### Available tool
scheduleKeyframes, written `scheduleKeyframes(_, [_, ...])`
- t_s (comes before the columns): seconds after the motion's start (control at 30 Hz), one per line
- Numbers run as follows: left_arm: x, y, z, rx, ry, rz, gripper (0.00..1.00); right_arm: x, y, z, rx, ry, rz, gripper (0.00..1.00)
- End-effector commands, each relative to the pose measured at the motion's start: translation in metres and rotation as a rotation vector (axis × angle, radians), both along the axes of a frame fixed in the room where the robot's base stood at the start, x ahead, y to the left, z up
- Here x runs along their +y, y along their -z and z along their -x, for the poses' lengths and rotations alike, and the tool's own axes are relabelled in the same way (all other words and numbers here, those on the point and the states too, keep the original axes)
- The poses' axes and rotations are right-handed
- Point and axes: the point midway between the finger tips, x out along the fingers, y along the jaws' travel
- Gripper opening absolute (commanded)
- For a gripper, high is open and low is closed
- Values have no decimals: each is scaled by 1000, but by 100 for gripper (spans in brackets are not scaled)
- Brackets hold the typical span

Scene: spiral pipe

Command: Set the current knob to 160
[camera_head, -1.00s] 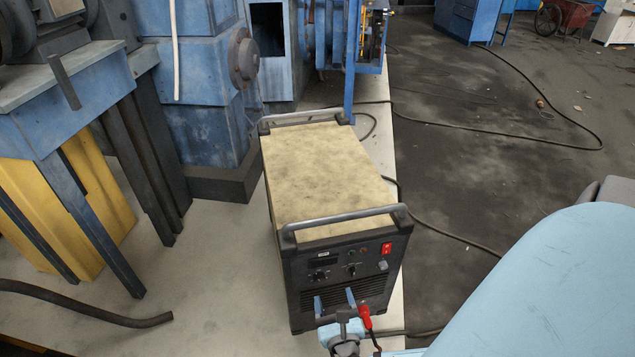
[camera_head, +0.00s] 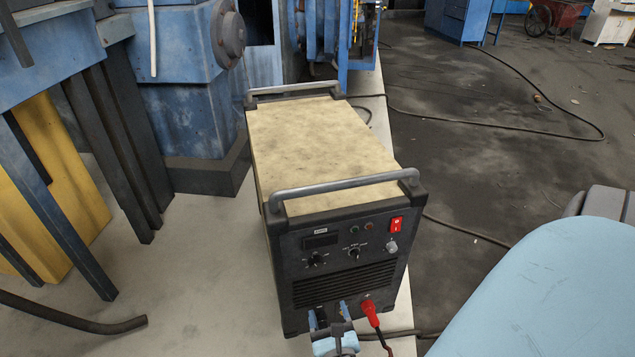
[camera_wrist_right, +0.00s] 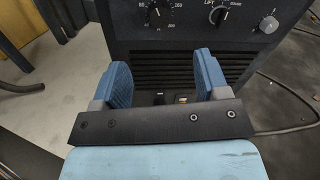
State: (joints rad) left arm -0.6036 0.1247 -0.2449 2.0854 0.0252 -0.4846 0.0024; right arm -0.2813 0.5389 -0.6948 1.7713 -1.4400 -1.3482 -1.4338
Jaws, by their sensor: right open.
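The welding machine (camera_head: 335,270) has a black front panel with a numbered dial knob (camera_head: 315,261) at left, which also shows in the right wrist view (camera_wrist_right: 158,15). This appears to be the current knob; its exact setting is too small to read. A second black knob (camera_head: 354,253) sits right of it, labelled LIFT in the wrist view (camera_wrist_right: 219,16). My right gripper (camera_head: 330,313) is open and empty, in front of the panel's lower part, below the knobs. Its blue fingers (camera_wrist_right: 161,70) stand wide apart in the wrist view. My left gripper is not in view.
A grey knob (camera_head: 392,247) and a red switch (camera_head: 396,224) are at the panel's right. A red cable plug (camera_head: 369,310) sticks out low, close right of my gripper. A metal handle (camera_head: 345,185) spans the top front edge.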

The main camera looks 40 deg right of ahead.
Motion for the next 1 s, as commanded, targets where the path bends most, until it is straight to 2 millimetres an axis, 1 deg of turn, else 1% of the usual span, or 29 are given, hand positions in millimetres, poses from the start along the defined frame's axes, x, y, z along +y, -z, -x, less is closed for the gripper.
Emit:
scheduleKeyframes(0.03, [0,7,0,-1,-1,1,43,0,8,0,0,0,0,68])
scheduleKeyframes(0.17, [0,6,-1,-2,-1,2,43,-2,10,-4,-1,0,1,68])
scheduleKeyframes(0.27, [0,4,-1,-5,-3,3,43,-8,9,-13,-1,0,2,68])
scheduleKeyframes(0.37, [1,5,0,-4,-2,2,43,-18,8,-27,-3,1,2,68])
scheduleKeyframes(0.6, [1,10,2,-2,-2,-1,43,-47,8,-71,-2,0,3,68])
scheduleKeyframes(0.7, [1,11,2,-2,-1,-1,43,-57,8,-87,-1,1,2,68])
scheduleKeyframes(0.9, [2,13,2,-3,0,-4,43,-71,9,-109,0,0,1,68])
scheduleKeyframes(1.0, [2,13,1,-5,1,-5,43,-74,9,-113,1,0,1,68])
